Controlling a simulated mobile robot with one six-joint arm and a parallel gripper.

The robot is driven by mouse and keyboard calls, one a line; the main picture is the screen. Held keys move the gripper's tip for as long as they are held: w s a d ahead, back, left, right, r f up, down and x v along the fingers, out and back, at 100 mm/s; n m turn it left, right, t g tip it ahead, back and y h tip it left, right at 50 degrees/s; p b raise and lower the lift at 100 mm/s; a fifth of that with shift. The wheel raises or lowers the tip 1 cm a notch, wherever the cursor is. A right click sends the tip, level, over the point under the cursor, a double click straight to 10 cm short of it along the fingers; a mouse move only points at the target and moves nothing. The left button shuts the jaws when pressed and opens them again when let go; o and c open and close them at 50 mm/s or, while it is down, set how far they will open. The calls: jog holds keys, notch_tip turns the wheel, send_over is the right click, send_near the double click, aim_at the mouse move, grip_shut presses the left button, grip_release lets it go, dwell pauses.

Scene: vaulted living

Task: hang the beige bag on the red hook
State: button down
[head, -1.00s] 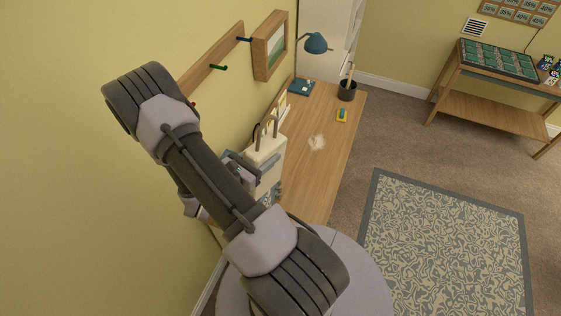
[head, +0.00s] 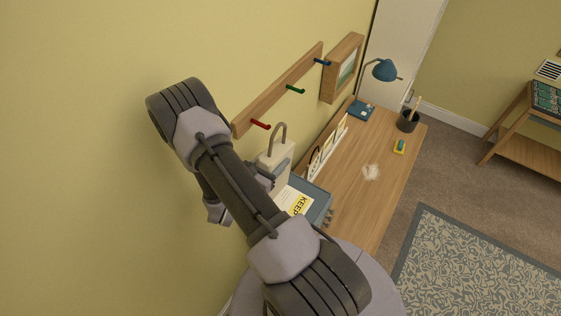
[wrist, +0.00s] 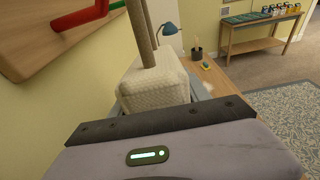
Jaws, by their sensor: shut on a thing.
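The beige bag (head: 276,157) is upright in the head view, with its tall handle loop (head: 279,128) standing above it. My gripper (head: 267,174) is shut on the bag at its near side, partly hidden by my arm. The red hook (head: 261,124) sticks out of the wooden wall rail, just left of the handle in the picture. The handle looks apart from the hook. In the wrist view the bag (wrist: 152,84) is beyond my gripper's dark edge (wrist: 160,125), and the red hook (wrist: 65,17) is at upper left.
The rail (head: 285,88) also bears a green hook (head: 295,89) and a blue hook (head: 322,62). Below stands a desk (head: 372,200) with a blue-grey tray (head: 321,207) holding a "KEEP" paper, a letter rack, a lamp (head: 384,69) and a pen cup (head: 408,121).

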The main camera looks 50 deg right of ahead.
jog(key=w+f+b, duration=0.1)
jog(key=w+b, duration=0.1)
jog(key=w, duration=0.4)
jog(key=shift+a+f, duration=0.2)
jog(key=shift+a, duration=0.05)
jog(key=shift+w, duration=0.1)
dwell(0.5)
